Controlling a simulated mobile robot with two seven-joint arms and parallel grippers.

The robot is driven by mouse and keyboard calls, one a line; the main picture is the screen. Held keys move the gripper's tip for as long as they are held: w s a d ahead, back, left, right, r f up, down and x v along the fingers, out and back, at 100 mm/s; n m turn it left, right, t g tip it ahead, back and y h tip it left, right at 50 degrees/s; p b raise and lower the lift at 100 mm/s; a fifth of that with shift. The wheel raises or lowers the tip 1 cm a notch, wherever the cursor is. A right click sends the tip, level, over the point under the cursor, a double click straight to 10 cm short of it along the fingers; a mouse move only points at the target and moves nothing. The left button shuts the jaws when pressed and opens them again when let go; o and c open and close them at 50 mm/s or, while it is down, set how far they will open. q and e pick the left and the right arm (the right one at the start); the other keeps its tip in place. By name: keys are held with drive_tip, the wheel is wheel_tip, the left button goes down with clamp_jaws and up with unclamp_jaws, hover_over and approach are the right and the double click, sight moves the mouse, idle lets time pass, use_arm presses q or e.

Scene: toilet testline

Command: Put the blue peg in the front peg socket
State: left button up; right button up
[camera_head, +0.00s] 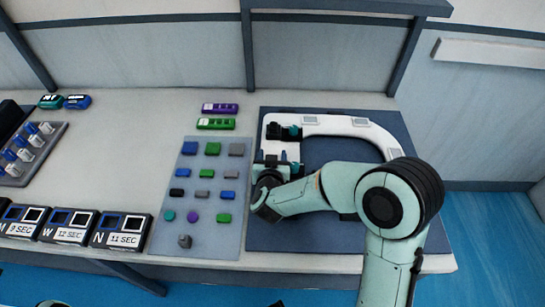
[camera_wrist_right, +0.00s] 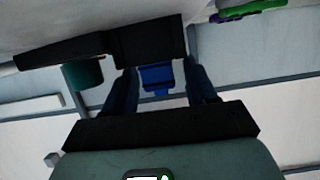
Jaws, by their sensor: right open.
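In the head view a white ring-shaped seat (camera_head: 330,124) lies on a dark blue mat (camera_head: 300,238). A black fixture with a teal peg (camera_head: 292,132) is at its back left part. My right gripper (camera_head: 270,166) is at the black fixture on its front left part, and my arm hides much of that area. In the right wrist view the blue peg (camera_wrist_right: 157,78) stands end-in against a black block (camera_wrist_right: 150,42), apparently the front socket. My right gripper (camera_wrist_right: 161,92) is open, with one finger either side of the peg and gaps visible. How deep the peg sits cannot be told.
A grey-blue board (camera_head: 215,247) with several coloured blocks lies left of the mat. Purple (camera_head: 220,108) and green (camera_head: 216,124) pieces lie behind it. Several timer-like boxes (camera_head: 122,231) stand at the front left. A wall closes off the back.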

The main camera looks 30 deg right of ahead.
drive_tip(key=shift+s+f, duration=0.2)
drive_tip(key=shift+f, duration=0.4)
drive_tip(key=v, duration=0.3)
drive_tip(key=r+p+v, duration=0.1)
drive_tip(key=v, duration=0.3)
drive_tip(key=p+v, duration=0.1)
drive_tip(key=v, duration=0.3)
drive_tip(key=shift+w+r, duration=0.25)
drive_tip(key=shift+r, duration=0.05)
drive_tip(key=shift+s+a+r, duration=0.1)
drive_tip(key=shift+s+a, duration=0.1)
drive_tip(key=shift+s, duration=0.1)
